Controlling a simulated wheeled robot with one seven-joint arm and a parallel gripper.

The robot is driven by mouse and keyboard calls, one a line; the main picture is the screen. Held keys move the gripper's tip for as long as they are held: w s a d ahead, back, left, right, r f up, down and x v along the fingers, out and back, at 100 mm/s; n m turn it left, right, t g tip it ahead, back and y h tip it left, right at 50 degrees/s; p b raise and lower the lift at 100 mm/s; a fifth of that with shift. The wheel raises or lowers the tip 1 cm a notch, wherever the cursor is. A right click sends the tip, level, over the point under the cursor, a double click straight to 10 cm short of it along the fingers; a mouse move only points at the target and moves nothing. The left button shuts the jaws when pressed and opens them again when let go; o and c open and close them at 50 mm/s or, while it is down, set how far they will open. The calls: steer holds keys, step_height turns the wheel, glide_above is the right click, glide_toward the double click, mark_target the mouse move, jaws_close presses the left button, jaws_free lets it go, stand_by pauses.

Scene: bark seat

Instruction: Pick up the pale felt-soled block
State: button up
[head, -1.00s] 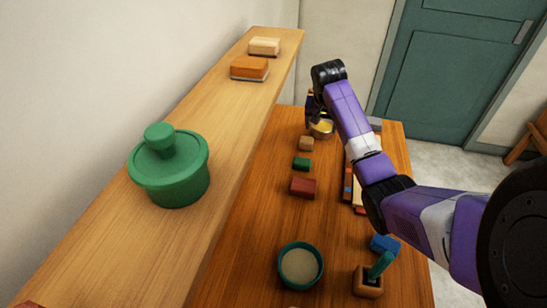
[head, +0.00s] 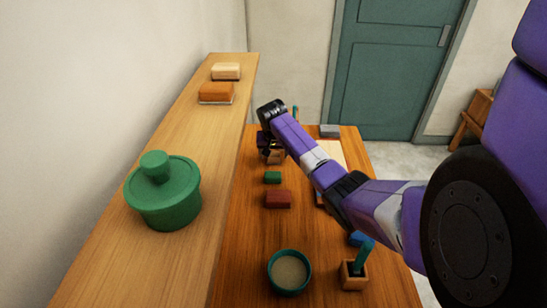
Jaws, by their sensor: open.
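The pale felt-soled block (head: 226,71) lies at the far end of the raised wooden shelf, with a dark layer along its base. An orange-brown block (head: 216,92) with a similar thin base lies just nearer on the same shelf. My gripper (head: 269,153) is open, to the right of the shelf and over the far left part of the lower table. It is apart from the pale block, nearer to me and to its right. Its fingers are small and dark, beside a small tan block (head: 277,156) that they partly hide.
A green lidded pot (head: 163,192) stands on the near shelf (head: 120,262). My forearm crosses above the table's right side.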

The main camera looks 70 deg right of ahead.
steer(key=shift+d+f, duration=0.1)
steer(key=shift+f, duration=0.05)
steer(key=c, duration=1.4)
steer(key=shift+c, duration=0.2)
